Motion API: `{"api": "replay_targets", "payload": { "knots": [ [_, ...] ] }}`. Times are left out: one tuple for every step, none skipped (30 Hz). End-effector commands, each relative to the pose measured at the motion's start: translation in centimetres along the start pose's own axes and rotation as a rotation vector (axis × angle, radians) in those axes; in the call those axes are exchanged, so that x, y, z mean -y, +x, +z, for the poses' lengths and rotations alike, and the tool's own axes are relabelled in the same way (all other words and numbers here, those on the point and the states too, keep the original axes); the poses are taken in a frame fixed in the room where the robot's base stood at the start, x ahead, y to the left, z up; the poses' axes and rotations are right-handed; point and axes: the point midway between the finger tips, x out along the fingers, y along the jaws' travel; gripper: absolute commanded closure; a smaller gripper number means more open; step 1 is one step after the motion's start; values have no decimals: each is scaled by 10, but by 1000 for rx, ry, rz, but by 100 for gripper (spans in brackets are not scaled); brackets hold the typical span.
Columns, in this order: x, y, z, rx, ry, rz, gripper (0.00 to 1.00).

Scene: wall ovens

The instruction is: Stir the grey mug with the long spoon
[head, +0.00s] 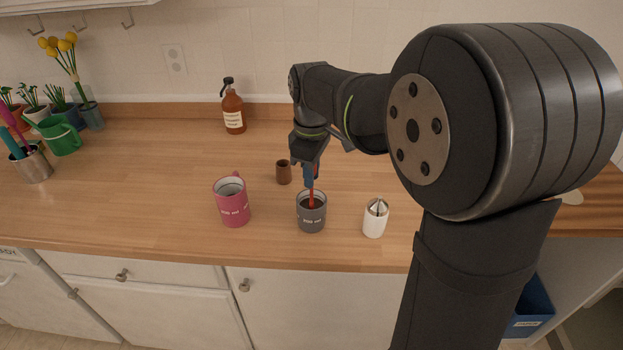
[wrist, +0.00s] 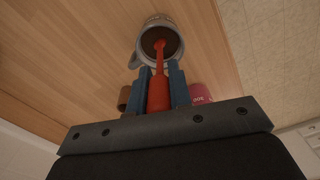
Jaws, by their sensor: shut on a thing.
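The grey mug (head: 312,216) stands upright on the wooden counter near its front edge, with dark contents; it also shows in the wrist view (wrist: 139,48). My gripper (head: 309,181) is above the mug, pointing down, its blue fingers shut on the red long spoon (wrist: 159,85). The spoon's lower end reaches inside the grey mug, and its tip is hidden in the dark contents. In the head view a short part of the spoon (head: 311,198) shows between the fingers and the mug.
A pink mug (head: 232,205) stands left of the grey mug, a small brown cup (head: 283,173) behind it, and a white container (head: 375,219) to its right. A brown bottle (head: 234,112) stands by the wall. A utensil holder (head: 33,166) and plants are far left.

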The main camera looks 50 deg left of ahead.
Motion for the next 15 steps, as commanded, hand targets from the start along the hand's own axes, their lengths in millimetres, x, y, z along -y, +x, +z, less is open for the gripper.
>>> {"api": "replay_targets", "payload": {
  "knots": [
    [0, -5, 0, -1, 0, 1, 100],
    [0, -7, 0, 0, 0, 1, 100],
    [0, -10, 0, -1, 0, 1, 100],
    [-1, -13, 0, -1, 0, 2, 100],
    [0, -15, 0, -1, 0, 1, 100],
    [0, -18, 0, 0, 0, 1, 100],
    [0, -20, 0, 0, 0, 0, 100],
    [0, -23, 0, 0, 0, 1, 100],
    [0, -26, 0, -1, 0, 1, 100],
    [0, -29, 0, -1, 0, 2, 100],
    [0, -31, 0, -1, 0, 1, 100],
    [0, -34, 0, -1, 0, 1, 100],
    [0, -37, 0, -1, 0, 1, 100],
    [0, -39, 0, -1, 0, 1, 100],
    [0, -42, 0, -1, 0, 1, 100]
  ]
}}
